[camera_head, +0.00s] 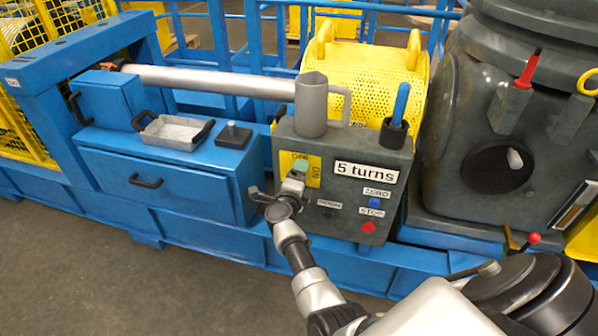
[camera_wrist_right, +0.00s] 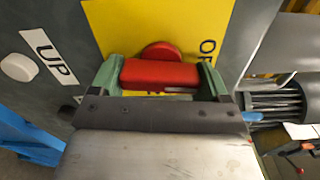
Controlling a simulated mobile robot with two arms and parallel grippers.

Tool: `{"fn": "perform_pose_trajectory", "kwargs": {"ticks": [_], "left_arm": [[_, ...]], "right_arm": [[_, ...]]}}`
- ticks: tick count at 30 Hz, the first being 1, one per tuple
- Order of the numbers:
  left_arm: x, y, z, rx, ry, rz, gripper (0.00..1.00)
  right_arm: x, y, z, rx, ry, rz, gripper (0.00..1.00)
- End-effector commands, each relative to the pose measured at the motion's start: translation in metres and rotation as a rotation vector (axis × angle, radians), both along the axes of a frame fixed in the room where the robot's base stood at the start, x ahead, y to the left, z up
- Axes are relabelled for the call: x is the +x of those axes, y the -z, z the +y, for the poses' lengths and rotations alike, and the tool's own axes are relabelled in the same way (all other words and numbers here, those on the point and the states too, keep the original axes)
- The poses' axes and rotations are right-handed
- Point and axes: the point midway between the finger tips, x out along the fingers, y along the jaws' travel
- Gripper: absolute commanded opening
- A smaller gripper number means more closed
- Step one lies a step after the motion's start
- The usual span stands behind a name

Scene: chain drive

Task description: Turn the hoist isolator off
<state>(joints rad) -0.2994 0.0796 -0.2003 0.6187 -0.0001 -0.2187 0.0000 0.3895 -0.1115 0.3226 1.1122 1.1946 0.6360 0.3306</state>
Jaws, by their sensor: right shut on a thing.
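In the head view the gripper hides the handle. My left gripper is not in view.
The box carries a "5 turns" label (camera_head: 366,171), a blue ZERO button (camera_head: 374,202) and a red STOP button (camera_head: 369,227). A grey cylinder (camera_head: 311,105) and a blue-handled tool in a black holder (camera_head: 394,133) are at its top. A blue bench (camera_head: 165,180) stands left.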

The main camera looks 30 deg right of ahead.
Motion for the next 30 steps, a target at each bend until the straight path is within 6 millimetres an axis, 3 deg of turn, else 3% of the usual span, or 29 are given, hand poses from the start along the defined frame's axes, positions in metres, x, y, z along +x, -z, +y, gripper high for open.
{"fn": "perform_pose_trajectory", "kwargs": {"ticks": [9, 26, 27, 30], "left_arm": [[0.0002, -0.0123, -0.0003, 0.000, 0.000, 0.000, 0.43], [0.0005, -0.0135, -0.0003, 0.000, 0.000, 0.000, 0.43], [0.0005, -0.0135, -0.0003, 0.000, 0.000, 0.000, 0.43], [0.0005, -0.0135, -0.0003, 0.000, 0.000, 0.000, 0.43]], "right_arm": [[0.0001, -0.0005, 0.0009, -0.081, -0.001, 0.099, 0.53], [0.0002, 0.0002, 0.0008, -0.101, -0.002, 0.121, 0.53], [0.0001, 0.0002, 0.0007, -0.101, -0.001, 0.121, 0.81], [0.0001, 0.0001, 0.0007, -0.101, -0.001, 0.119, 0.96]]}}
